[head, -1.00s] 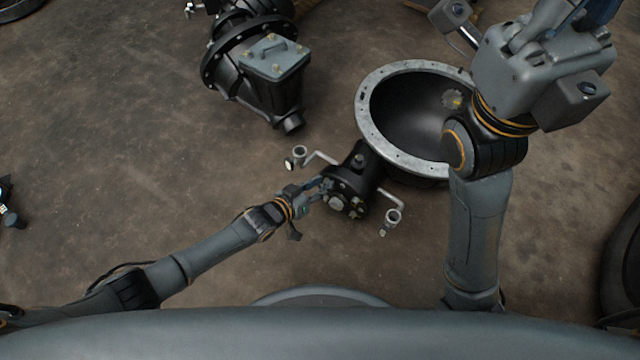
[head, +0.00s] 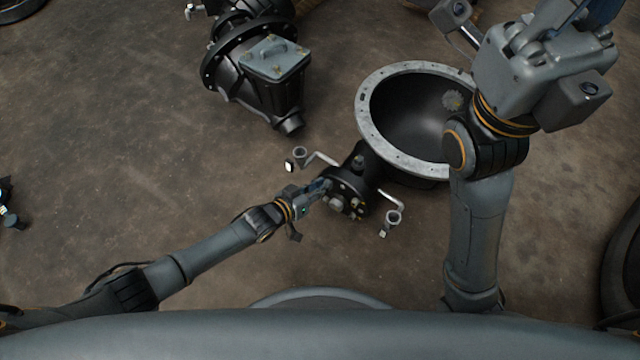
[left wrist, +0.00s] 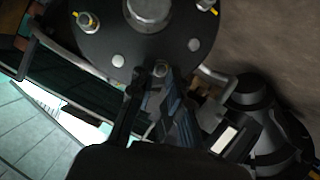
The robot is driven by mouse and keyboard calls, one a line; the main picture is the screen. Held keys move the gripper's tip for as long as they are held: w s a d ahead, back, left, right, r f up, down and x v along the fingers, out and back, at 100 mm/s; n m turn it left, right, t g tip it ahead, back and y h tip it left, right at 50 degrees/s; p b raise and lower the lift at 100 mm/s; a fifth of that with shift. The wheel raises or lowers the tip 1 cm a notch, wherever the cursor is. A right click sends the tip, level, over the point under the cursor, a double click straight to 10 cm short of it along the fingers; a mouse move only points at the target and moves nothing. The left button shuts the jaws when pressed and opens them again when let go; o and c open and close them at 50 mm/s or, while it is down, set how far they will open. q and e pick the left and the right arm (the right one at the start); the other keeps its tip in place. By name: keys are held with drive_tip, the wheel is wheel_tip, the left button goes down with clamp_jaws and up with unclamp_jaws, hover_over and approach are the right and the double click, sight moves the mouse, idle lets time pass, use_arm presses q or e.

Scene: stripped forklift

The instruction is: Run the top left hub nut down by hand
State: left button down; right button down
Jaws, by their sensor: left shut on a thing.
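The hub (head: 347,187) is a black round flange on the end of the axle housing, with several studs and nuts on its face. In the left wrist view the hub face (left wrist: 135,45) fills the top, with a grey centre boss (left wrist: 148,10) and nuts marked yellow. My left gripper (head: 323,186) reaches the upper left edge of the hub. In the left wrist view the left gripper (left wrist: 158,82) is shut on a small hub nut (left wrist: 160,70) near the rim; the fingers partly hide it. My right gripper (head: 585,25) is at the top right, its fingers not clear.
A wide grey-rimmed bowl housing (head: 372,132) adjoins the hub behind. Bent brackets with ring ends stand at the hub's left (head: 300,153) and right (head: 393,217). A black gear housing (head: 270,85) lies at the upper left.

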use_arm(q)
drive_tip(key=c, duration=1.2)
unclamp_jaws()
drive_tip(key=shift+a, duration=0.1)
